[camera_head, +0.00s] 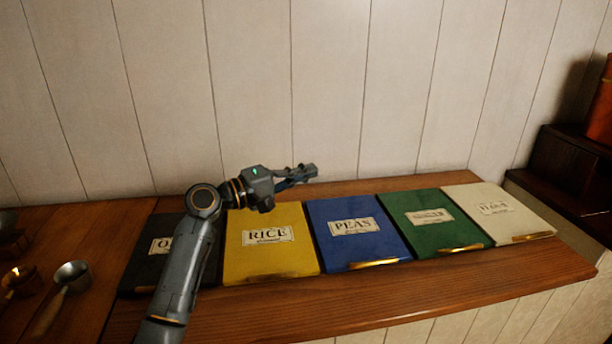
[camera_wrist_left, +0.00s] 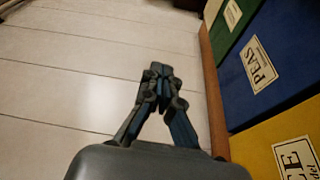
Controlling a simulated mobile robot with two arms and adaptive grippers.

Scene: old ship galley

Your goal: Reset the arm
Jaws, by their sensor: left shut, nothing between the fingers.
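My left arm rises from the bottom of the head view and bends to the right at the wrist. My left gripper (camera_head: 308,171) is shut and empty. It is above the back edge of the wooden counter, behind the yellow RICE lid and the blue PEAS lid, close to the white plank wall. In the left wrist view the closed fingers (camera_wrist_left: 158,75) meet at their tips with nothing between them. My right gripper is not in view.
A row of labelled lids sits on the counter (camera_head: 370,312): black (camera_head: 140,262), yellow RICE (camera_head: 270,260), blue PEAS (camera_head: 350,248), green (camera_head: 430,232) and cream (camera_head: 495,222). My arm partly covers the black one. Metal scoops (camera_head: 70,275) lie at left. Dark wooden steps (camera_head: 565,165) stand at right.

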